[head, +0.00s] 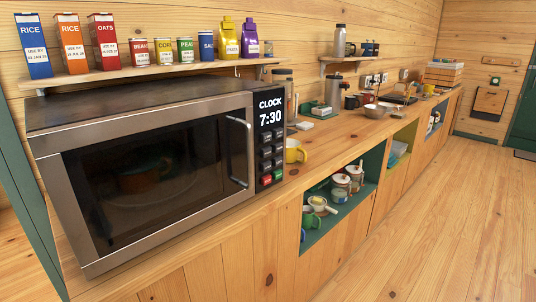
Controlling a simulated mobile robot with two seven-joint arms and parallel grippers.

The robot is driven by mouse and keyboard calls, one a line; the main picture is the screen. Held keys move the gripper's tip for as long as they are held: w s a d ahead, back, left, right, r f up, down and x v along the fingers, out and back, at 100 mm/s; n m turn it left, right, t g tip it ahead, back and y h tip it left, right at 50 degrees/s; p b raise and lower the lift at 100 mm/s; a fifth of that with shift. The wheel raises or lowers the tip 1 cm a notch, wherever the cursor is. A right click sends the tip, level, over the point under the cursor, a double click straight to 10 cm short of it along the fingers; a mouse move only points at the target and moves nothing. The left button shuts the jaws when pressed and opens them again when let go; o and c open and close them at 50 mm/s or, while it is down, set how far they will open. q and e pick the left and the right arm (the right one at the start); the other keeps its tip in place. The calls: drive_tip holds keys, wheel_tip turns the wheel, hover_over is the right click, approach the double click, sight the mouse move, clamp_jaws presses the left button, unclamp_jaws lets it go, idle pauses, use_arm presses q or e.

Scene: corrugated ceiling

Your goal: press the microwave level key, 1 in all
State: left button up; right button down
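The microwave (140,165) stands on the wooden counter at the left, its door shut. A mug shows dimly behind the dark door glass. The control panel (270,112) is on the right of its front, with a display reading "CLOCK 7:30". Below the display is a keypad (271,155) with several dark keys in two columns. A red key (266,180) and a green key (277,174) are at the bottom. The key labels are too small to read, so I cannot tell which is the level key. Neither of my grippers is in view.
The door handle (240,150) juts out left of the keypad. A yellow mug (295,151) stands on the counter just right of the panel. A shelf (150,74) with boxes and cans hangs above. The floor (440,220) at right is clear.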

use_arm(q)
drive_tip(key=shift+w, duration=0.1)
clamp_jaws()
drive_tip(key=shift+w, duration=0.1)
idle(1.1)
